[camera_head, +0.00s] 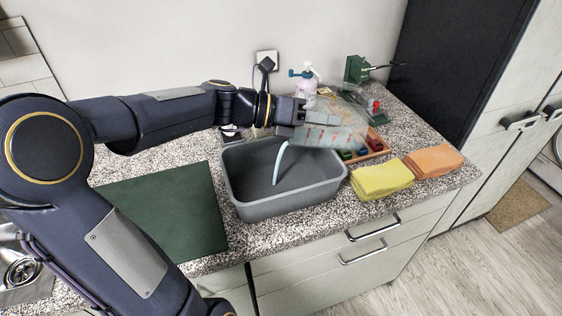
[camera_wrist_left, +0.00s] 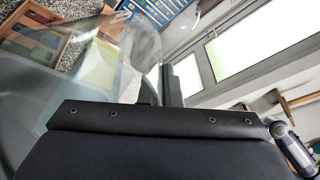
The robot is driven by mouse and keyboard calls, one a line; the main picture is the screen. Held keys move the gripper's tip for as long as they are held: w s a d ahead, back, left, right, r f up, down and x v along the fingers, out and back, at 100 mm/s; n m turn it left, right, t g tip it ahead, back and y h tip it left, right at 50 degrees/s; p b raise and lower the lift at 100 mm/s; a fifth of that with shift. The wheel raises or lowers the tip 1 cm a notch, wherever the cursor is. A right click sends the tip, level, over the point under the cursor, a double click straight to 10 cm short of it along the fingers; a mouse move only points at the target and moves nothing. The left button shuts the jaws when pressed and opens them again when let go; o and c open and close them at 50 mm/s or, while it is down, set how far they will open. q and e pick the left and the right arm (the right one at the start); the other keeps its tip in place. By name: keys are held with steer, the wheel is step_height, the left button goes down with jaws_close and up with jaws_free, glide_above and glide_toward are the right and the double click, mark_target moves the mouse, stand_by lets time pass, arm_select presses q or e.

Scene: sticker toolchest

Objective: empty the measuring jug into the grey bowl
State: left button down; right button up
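The clear measuring jug (camera_head: 330,128) has red marks on its wall and is tipped on its side in the air, its mouth towards the left. A pale blue stream falls from it into the grey bowl (camera_head: 290,204), a rectangular tub on the counter. My left gripper (camera_head: 292,112) is shut on the jug above the back of the bowl. The fingertips are partly hidden behind the clear jug. The jug's clear wall (camera_wrist_left: 140,45) also shows in the left wrist view. My right gripper is in neither view.
A yellow cloth (camera_head: 381,179) and an orange cloth (camera_head: 433,160) lie right of the bowl. A wooden tray (camera_head: 377,146) with coloured pieces, a spray bottle (camera_head: 306,82) and a green device (camera_head: 356,70) stand behind. A dark green mat (camera_head: 160,212) lies left.

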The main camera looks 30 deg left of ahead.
arm_select(q)
steer(key=shift+s+a+r+t+h+b, duration=0.35)
steer(key=shift+a+r+t+h+b, duration=0.05)
steer(key=shift+a+h+b, duration=0.2)
stand_by(0.7)
